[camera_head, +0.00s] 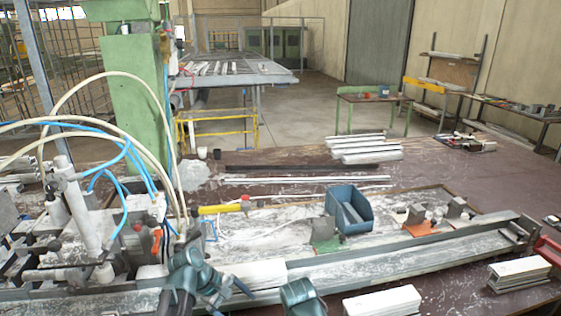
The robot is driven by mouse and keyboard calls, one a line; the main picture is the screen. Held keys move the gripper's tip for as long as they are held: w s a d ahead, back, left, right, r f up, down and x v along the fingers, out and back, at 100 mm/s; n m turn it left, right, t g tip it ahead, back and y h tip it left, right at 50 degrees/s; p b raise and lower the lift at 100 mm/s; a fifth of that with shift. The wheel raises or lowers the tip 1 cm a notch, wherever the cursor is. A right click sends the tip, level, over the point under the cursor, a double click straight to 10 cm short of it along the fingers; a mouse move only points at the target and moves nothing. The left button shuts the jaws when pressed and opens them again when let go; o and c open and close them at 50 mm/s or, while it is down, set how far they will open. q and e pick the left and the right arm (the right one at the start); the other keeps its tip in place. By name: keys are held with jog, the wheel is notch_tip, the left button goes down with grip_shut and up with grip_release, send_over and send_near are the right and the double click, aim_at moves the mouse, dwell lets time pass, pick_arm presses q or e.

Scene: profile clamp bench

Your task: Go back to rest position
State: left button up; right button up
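My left arm's teal and dark parts (198,282) come up at the bottom edge, left of centre, in front of the long metal clamp rail. No clear pair of fingertips shows there, so I cannot tell whether the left gripper is open or shut. A rounded teal part (300,297) of my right arm shows at the bottom edge, right of the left arm. The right gripper's fingers are not visible. I see nothing held in either hand.
The bench (440,185) carries a blue bin (348,213), a hammer with a yellow handle (222,209), and white profiles (383,301) at the front right. A clamp machine with hoses (95,230) fills the left. The bench's right side has free room.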

pick_arm(q)
jog(key=s+a+f+m+y, duration=0.3)
jog(key=s+a+m+y, duration=0.25)
jog(key=m, duration=0.65)
jog(key=s+d+m+y, duration=0.1)
jog(key=s+d, duration=0.1)
jog(key=d, duration=0.3)
jog(key=s+d+m+g+y, duration=0.1)
jog(key=s+d+m, duration=0.1)
jog(key=d, duration=0.3)
jog(key=shift+s+d, duration=0.35)
jog(key=shift+s, duration=0.45)
